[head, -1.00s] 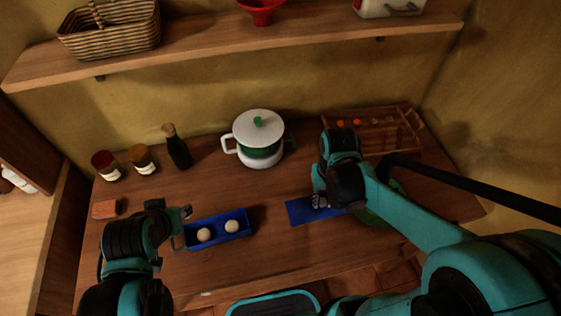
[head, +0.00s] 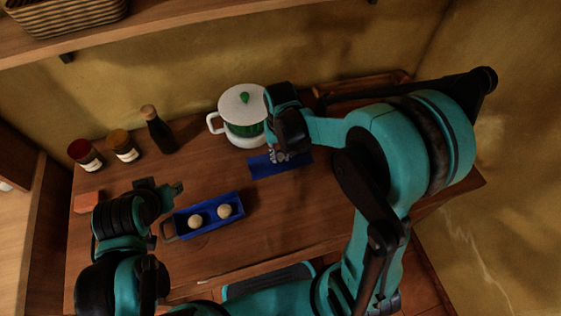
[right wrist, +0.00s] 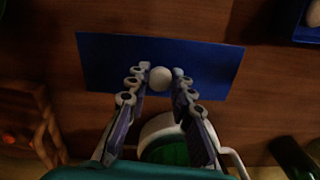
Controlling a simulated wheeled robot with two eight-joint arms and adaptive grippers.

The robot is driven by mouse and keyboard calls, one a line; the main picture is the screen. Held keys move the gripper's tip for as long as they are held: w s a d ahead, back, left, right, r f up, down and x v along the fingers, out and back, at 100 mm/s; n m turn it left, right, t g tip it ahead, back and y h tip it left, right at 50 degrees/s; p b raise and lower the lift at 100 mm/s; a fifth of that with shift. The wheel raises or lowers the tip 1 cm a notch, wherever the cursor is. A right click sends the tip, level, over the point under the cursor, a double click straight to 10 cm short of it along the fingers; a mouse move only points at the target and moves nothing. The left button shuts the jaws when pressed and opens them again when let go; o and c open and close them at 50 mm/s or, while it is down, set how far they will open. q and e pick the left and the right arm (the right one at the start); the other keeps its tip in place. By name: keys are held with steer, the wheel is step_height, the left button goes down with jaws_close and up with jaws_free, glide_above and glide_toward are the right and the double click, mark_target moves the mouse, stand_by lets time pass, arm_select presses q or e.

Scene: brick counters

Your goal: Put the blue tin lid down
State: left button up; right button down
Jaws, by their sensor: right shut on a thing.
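The blue tin lid (head: 266,171) is a flat blue rectangle with a round white knob (right wrist: 160,78). My right gripper (head: 279,155) is shut on that knob from above; its fingers (right wrist: 161,84) stand on either side of it in the right wrist view. The lid is just in front of the white pot; I cannot tell whether it touches the counter. The open blue tin (head: 238,201) holds two pale round things and sits left of the lid. My left gripper (head: 170,210) is by the tin's left end, its fingers apart and empty.
The white pot (head: 233,131) with its green-knobbed lid stands behind the blue lid. Two jars (head: 123,148), a dark bottle (head: 158,133) and an orange block (head: 88,202) are at the left. A wooden rack (head: 362,88) is at the back right. Counter between tin and lid is bare.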

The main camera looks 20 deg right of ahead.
mark_target(281, 161)
step_height(281, 161, down, 4)
steer(key=shift+f+b, duration=0.1)
steer(key=shift+b, duration=0.65)
steer(key=shift+r, duration=0.2)
steer(key=shift+f, duration=0.1)
steer(key=shift+f, duration=0.15)
steer(key=c, duration=1.3)
jaws_free()
